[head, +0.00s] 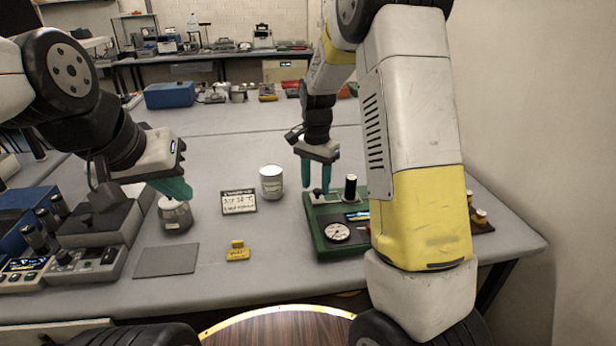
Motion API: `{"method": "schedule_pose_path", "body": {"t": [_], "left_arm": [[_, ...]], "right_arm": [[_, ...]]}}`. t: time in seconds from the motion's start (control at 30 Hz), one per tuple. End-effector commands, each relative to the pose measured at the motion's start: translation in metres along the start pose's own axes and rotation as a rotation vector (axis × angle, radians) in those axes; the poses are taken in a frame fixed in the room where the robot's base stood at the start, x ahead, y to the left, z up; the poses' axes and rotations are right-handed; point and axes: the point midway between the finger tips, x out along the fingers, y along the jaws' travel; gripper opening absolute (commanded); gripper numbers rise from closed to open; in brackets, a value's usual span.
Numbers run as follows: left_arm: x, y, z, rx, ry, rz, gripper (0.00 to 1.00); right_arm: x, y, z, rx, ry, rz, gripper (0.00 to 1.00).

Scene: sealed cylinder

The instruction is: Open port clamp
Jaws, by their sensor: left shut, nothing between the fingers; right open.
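A green instrument box (320,243) with a round white dial (337,232), a small display and black knobs stands on the right of the table. My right gripper (316,190) is open, teal fingers pointing down, with one finger close to a small dark knob at the box's back left. I cannot tell whether it touches. A taller black knob (350,187) stands right of it. My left gripper (176,191) is shut and empty, its teal fingers just over or behind a grey metal pot (175,217). A white can (271,183) stands between the grippers. I cannot make out the port clamp for certain.
A small sign (239,202), a yellow block (237,252) and a flat grey pad (166,260) lie on the table (220,285). Grey-black devices (83,262) fill the left side. My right arm hides part of the green box. The centre front is mostly clear.

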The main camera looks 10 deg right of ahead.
Motion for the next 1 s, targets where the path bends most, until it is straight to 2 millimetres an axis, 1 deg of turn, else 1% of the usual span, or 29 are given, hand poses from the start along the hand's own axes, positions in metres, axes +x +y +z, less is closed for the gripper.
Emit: {"method": "schedule_pose_path", "body": {"t": [0.03,0.2,0.3,0.4,0.5,0.83,0.93,1.0], "left_arm": [[0.0,0.0,0.0,0.0,0.0,0.0,0.0],[0.0,0.0,0.0,0.0,0.0,0.0,0.0],[0.0,0.0,0.0,0.0,0.0,0.0,0.0],[0.0,0.0,0.0,0.0,0.0,0.0,0.0],[0.0,0.0,0.0,0.0,0.0,0.0,0.0],[0.0,0.0,0.0,0.0,0.0,0.0,0.0],[0.0,0.0,0.0,0.0,0.0,0.0,0.0],[0.0,0.0,0.0,0.0,0.0,0.0,0.0]], "right_arm": [[-0.009,-0.001,0.0,0.0,0.002,-0.004,0.45],[-0.039,-0.002,0.0,-0.001,0.003,-0.006,0.45],[-0.054,-0.002,0.0,-0.002,0.002,-0.004,0.45],[-0.064,-0.001,0.0,-0.002,0.002,-0.004,0.45],[-0.068,-0.001,0.001,-0.002,0.001,-0.002,0.45],[-0.07,0.0,0.001,-0.005,0.001,-0.006,0.45],[-0.081,0.009,0.006,-0.031,0.001,-0.034,0.45],[-0.096,0.02,0.012,-0.07,0.006,-0.074,0.45]]}}
